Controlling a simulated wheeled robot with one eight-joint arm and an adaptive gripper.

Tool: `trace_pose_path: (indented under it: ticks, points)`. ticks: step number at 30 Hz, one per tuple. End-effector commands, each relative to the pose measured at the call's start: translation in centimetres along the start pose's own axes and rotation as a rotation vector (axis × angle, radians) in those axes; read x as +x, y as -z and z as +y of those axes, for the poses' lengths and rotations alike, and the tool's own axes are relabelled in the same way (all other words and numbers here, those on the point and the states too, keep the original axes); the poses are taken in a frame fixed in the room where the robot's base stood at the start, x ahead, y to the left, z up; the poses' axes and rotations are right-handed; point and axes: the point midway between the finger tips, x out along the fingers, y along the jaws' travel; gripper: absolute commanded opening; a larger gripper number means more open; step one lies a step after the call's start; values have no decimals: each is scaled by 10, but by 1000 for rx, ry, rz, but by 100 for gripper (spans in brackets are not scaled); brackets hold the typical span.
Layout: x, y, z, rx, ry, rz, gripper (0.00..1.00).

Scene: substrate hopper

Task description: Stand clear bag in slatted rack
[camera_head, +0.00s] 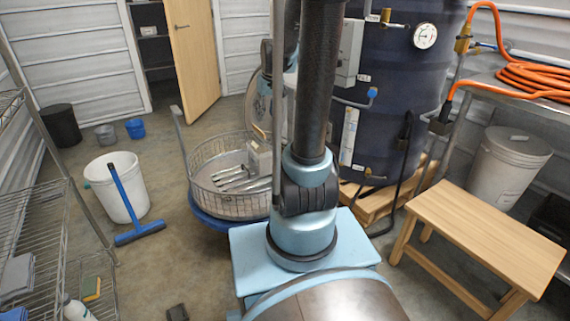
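I cannot make out a clear bag in this view. A set of several parallel metal slats (232,177), which may be the slatted rack, lies inside a round wire basket (200,203) left of my arm. A pale grey boxy thing (258,160) with a tan loop on top stands at the right of the slats; I cannot tell what it is. My arm rises through the middle of the view and leaves it at the top. It hides part of the basket's right side and what is behind. My gripper cannot be made out.
A dark tank (412,85) stands on a wooden pallet (375,196). A wooden bench (485,235) is at right, with a lidded grey bin (508,165) behind. A white bucket (118,190) with a blue squeegee (138,233) and a wire shelf (40,240) are at left.

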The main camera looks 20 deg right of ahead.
Motion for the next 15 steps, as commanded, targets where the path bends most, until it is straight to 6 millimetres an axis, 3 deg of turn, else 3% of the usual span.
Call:
trace_pose_path:
  ticks: [6,15]
  points:
    - [-27,-60,-14,28,-10,-21,30]
    - [-46,-141,-30,69,-23,-50,30]
